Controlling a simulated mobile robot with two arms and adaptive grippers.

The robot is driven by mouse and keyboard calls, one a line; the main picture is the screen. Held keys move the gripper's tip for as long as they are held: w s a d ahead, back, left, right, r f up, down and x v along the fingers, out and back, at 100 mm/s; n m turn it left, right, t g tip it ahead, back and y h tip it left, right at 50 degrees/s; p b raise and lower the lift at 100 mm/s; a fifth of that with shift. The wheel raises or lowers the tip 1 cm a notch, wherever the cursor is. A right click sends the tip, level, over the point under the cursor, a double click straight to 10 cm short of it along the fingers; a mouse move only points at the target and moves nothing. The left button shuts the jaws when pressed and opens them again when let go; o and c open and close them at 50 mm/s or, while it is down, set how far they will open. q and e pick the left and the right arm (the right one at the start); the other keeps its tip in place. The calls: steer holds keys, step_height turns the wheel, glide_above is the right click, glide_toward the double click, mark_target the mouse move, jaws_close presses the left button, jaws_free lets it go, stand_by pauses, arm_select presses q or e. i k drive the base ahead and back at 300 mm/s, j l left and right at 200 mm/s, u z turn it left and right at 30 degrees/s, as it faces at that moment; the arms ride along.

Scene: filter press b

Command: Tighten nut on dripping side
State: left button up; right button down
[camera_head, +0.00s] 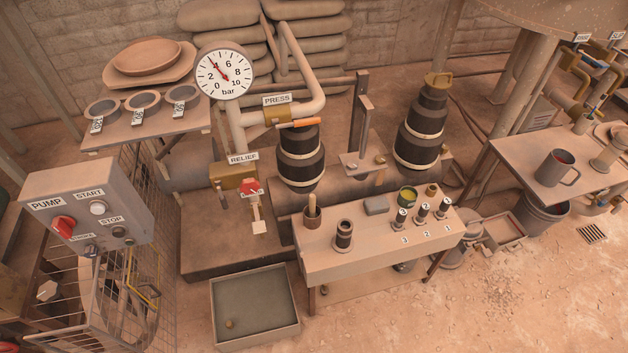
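Neither gripper shows in the head view. A black banded cylinder (300,157) stands under the PRESS pipe, with an orange lever (293,123) by its top. A second black banded cylinder (420,135) with a brass fitting (437,80) on top stands to its right. A slotted upright post (360,115) with a small plate (362,161) stands between them. I cannot make out a drip or tell which part is the nut. A shallow open tray (297,320) sits on the floor with a small round brown thing (228,323) in it.
A bench (375,245) with cups and numbered pieces stands at centre. A PUMP control box (85,205) and wire cage are at left. A pressure gauge (224,75) reads about 4 bar. A table (515,152) with a mug (556,168) is at right. Floor at lower right is mostly clear.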

mark_target(379, 159)
steer(key=i+l+u, duration=0.15)
steer(key=l+u, duration=0.35)
steer(key=l, duration=0.25)
steer(key=l+u, duration=0.45)
steer(key=l, duration=0.3)
